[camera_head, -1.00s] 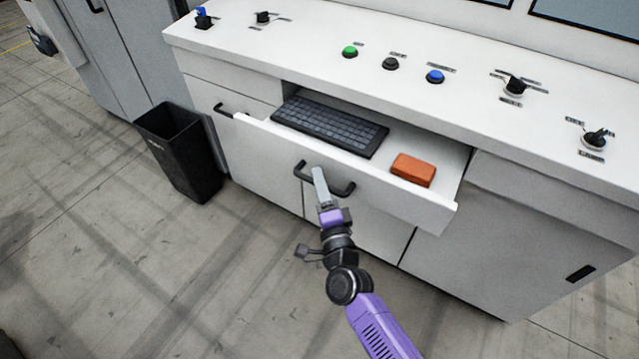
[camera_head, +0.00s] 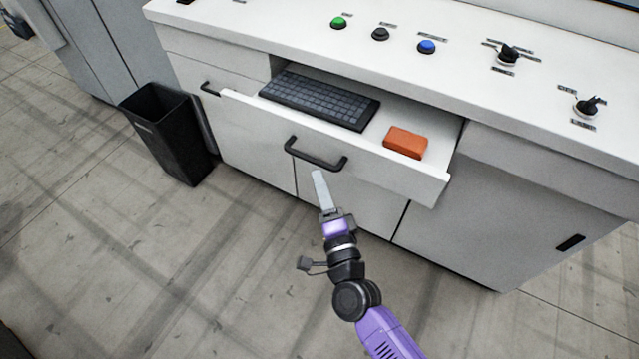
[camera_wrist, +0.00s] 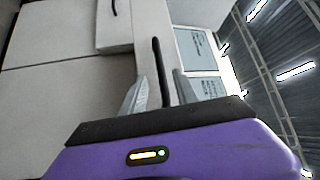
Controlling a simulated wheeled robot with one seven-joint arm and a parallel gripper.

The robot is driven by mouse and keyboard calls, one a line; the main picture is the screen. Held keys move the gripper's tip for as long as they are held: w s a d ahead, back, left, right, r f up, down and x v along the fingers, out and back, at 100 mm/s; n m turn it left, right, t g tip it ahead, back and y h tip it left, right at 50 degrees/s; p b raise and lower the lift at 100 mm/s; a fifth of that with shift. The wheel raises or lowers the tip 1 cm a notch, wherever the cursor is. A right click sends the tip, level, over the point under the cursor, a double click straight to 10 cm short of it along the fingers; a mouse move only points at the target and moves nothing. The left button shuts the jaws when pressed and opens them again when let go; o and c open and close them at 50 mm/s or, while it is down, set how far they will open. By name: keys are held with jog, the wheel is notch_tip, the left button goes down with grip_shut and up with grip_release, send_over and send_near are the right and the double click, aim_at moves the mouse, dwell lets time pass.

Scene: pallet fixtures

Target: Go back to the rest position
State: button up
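My gripper (camera_head: 320,188) is in front of the open drawer (camera_head: 405,180), just below and apart from the drawer's black handle (camera_head: 316,155). In the wrist view the two fingers (camera_wrist: 153,95) stand apart with nothing held between them. The drawer handle (camera_wrist: 158,65) shows beyond and between the fingertips. The drawer is pulled out and holds a black keyboard (camera_head: 320,99) and an orange block (camera_head: 405,142).
A white counter (camera_head: 290,22) above the drawer carries a green button (camera_head: 338,23), a blue button (camera_head: 427,46) and black knobs (camera_head: 507,55). A black bin (camera_head: 170,135) stands left of the cabinet. The floor in front is clear.

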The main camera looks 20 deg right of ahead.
dwell(0.3)
jog(key=s+r+n+g+y, duration=0.1)
jog(key=s+r+n, duration=0.3)
jog(key=s+n, duration=0.5)
jog(key=s+d+r+n+g+y, duration=0.1)
jog(key=s+n, duration=0.8)
jog(key=s, duration=1.8)
notch_tip(320, 180, up, 3)
jog(key=g, duration=0.2)
jog(key=shift+g+y, duration=0.3)
jog(key=shift+y, duration=0.1)
jog(key=shift+d+f, duration=0.1)
